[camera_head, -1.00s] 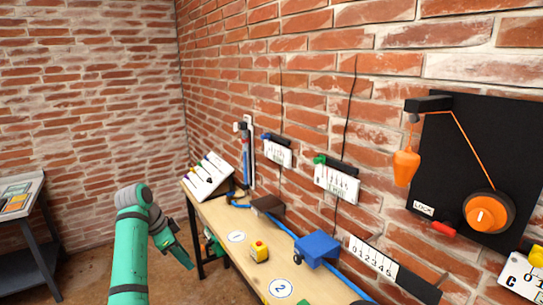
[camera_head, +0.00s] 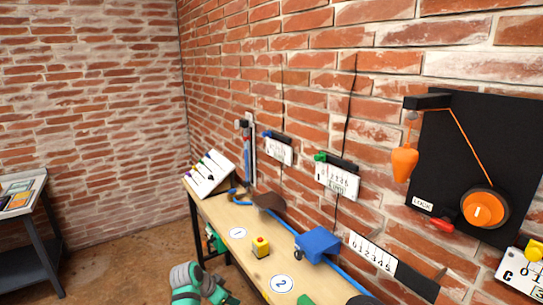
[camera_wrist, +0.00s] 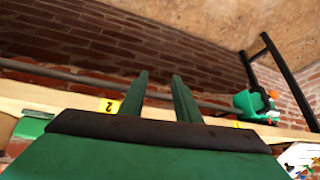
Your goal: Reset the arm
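My green arm shows at the bottom of the head view, beside the left front edge of the wooden workbench (camera_head: 232,217). Its gripper end is cut off or hidden there. In the wrist view my gripper (camera_wrist: 158,82) points its two green fingers ahead with a gap between them. Nothing is held between the fingers. The bench edge crosses behind the fingers in the wrist view, with a yellow tag marked 2 (camera_wrist: 109,106) on it.
A black panel (camera_head: 465,140) with an orange weight (camera_head: 404,163) hangs on the brick wall. A dark side table (camera_head: 30,245) stands left. Floor between is clear.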

